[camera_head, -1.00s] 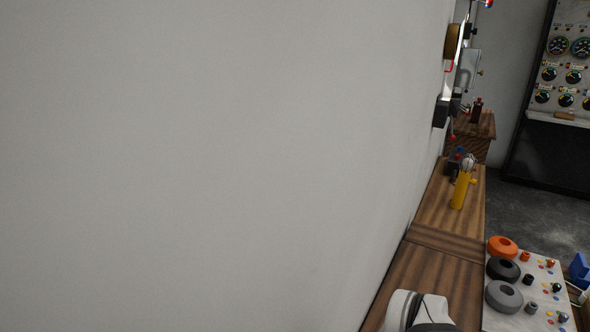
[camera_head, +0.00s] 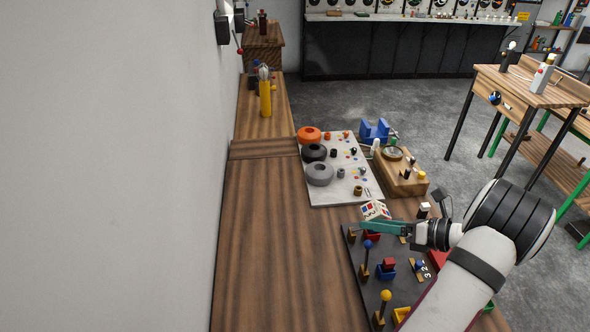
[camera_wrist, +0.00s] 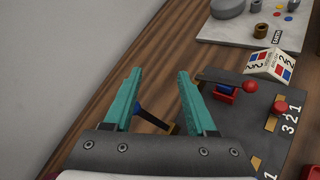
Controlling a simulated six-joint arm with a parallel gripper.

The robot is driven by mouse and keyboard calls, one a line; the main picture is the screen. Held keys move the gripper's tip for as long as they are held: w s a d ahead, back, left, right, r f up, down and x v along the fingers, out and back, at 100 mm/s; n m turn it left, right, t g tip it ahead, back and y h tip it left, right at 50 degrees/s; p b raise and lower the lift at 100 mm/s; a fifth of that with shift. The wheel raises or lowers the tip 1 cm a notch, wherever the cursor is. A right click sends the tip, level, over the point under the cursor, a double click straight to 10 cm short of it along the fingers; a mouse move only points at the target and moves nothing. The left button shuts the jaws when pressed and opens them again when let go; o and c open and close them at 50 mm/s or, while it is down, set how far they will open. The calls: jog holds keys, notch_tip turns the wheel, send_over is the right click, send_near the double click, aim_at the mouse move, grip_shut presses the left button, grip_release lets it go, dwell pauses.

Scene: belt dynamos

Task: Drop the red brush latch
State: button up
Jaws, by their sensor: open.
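A dark panel (camera_head: 352,262) with coloured levers lies at the table's right edge. In the wrist view, a dark lever bar with a red ball end (camera_wrist: 250,87) lies above a red block (camera_wrist: 226,97) with blue beside it. This red latch is right of my gripper (camera_wrist: 160,75), outside the fingers. In the head view the red block (camera_head: 373,236) shows beside the teal fingers, and the red ball is hidden. My gripper (camera_head: 364,227) is open and empty above the panel. A blue-ended lever (camera_wrist: 150,118) shows between and below the fingers; its blue ball (camera_head: 368,244) stands upright in the head view.
A yellow-balled lever (camera_head: 386,296) stands nearer. A red knob (camera_wrist: 281,107) sits on a plate beside numbers. A folded card (camera_head: 376,210) stands at the panel's far edge. A pale board with rings (camera_head: 340,193) lies beyond. The wooden tabletop (camera_head: 270,250) at left is clear.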

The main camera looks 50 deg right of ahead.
jog(key=s+d+f+m+h, duration=0.3)
jog(key=s+m, duration=0.1)
jog(key=s, duration=0.3)
jog(key=s+d+f+m+h, duration=0.2)
jog(key=s+d+m+h, duration=0.1)
jog(key=s, duration=0.3)
jog(key=shift+t, duration=0.4)
jog(key=x, duration=1.5)
jog(key=shift+a+f, duration=0.1)
jog(key=shift+f, duration=0.15)
grip_shut()
